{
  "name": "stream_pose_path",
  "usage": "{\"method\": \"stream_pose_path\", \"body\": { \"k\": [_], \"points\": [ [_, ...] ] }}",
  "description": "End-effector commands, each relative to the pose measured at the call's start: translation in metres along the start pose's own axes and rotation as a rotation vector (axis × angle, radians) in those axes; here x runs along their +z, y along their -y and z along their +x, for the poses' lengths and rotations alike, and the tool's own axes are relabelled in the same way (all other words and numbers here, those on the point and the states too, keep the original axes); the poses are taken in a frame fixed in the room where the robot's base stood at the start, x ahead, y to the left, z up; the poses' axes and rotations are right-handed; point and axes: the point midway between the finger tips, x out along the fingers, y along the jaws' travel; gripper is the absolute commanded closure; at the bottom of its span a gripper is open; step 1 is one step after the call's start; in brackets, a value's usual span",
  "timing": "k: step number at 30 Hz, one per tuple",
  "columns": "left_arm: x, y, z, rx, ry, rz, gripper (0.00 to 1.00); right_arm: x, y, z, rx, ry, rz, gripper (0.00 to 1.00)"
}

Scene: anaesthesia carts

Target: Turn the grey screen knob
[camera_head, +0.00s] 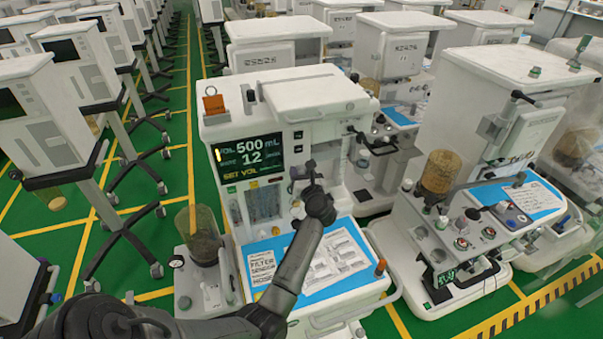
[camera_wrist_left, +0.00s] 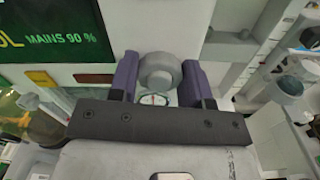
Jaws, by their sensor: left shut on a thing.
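The grey screen knob (camera_wrist_left: 160,69) is round and sits on the white cart front, right of the screen, in the left wrist view. My left gripper (camera_head: 303,172) reaches the cart front beside the screen in the head view. In the left wrist view its two purple fingers stand on either side of the knob and are shut on it. The lit screen (camera_head: 248,156) reads 500 mL and 12, with "SET VOL" in yellow. Its corner (camera_wrist_left: 55,30) shows "MAINS 90 %" in the wrist view. In the head view the gripper hides the knob. My right gripper is in neither view.
Below the screen, the cart's blue work surface (camera_head: 256,272) holds printed sheets. A cylindrical canister (camera_head: 199,240) stands at its left. Another cart (camera_head: 500,70) stands close on the right, and rows of carts fill the back. A green floor aisle (camera_head: 180,100) runs on the left.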

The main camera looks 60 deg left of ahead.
Motion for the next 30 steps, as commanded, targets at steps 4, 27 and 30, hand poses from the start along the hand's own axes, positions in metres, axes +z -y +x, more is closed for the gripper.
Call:
{"method": "stream_pose_path", "body": {
  "k": [4, 27, 30],
  "points": [
    [0.002, 0.000, 0.000, 0.000, 0.000, 0.033, 0.80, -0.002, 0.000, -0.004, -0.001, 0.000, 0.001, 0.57],
    [0.004, 0.001, -0.001, -0.002, -0.001, 0.675, 0.80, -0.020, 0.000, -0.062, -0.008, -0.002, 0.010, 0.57],
    [0.003, 0.001, 0.000, -0.001, -0.001, 0.755, 0.80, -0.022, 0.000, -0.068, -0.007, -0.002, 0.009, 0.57]
  ]
}}
